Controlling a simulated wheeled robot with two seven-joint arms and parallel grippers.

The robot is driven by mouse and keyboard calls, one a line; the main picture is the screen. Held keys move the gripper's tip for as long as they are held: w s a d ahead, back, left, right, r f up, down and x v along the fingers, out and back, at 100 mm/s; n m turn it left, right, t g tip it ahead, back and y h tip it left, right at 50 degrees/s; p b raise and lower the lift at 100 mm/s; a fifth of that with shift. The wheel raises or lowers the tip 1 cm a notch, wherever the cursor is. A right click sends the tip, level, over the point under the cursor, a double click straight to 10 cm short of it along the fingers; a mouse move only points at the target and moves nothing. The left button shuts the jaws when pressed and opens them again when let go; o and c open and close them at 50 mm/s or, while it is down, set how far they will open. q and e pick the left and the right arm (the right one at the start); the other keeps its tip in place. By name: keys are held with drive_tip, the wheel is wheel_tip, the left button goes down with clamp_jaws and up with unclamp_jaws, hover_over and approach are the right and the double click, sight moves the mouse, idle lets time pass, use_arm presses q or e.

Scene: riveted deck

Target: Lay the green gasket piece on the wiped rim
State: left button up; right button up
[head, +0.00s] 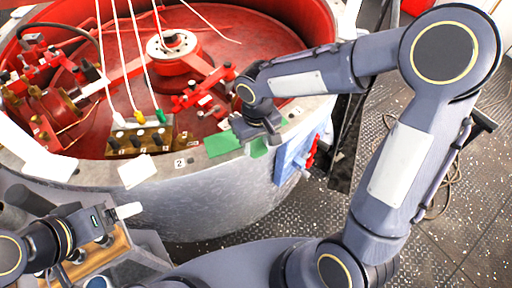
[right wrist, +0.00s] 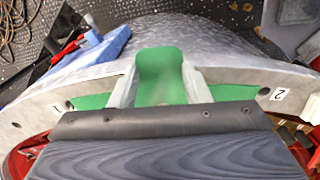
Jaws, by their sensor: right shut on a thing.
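The green gasket piece (right wrist: 160,72) is between the two fingers of my right gripper (right wrist: 155,88), its free end sticking out past the rim's outer edge. In the head view it hangs as a green flap (head: 259,148) below my right gripper (head: 258,136). Green strips lie on the pale rim (right wrist: 30,112) on both sides of the fingers, between the labels 1 and 2; the gripper hides whether they join the held piece. One strip also shows in the head view (head: 222,143). My left gripper (head: 127,211) is low at the left, its finger opening unclear.
The red drum interior (head: 215,50) holds red fittings and a brass block (head: 140,135) with cables. White pads (head: 138,171) lie on the rim at left. Speckled deck lies right.

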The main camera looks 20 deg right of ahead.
sight(256, 147)
drive_tip(key=shift+w+f, duration=0.15)
drive_tip(key=shift+f, duration=1.55)
drive_tip(key=shift+f, duration=0.15)
drive_tip(key=o, duration=1)
wheel_tip(256, 147, up, 12)
drive_tip(key=s+d+r+m+t+y, duration=0.1)
drive_tip(key=s+d, duration=0.3)
drive_tip(key=s, duration=0.4)
drive_tip(key=s+d+m+t+y, duration=0.2)
drive_tip(key=s+d+m+t, duration=0.1)
drive_tip(key=s, duration=0.5)
drive_tip(key=shift+s+d+r+m+t+y, duration=0.15)
drive_tip(key=shift+d+r+m+t+y, duration=0.2)
drive_tip(key=shift+d+t, duration=0.6)
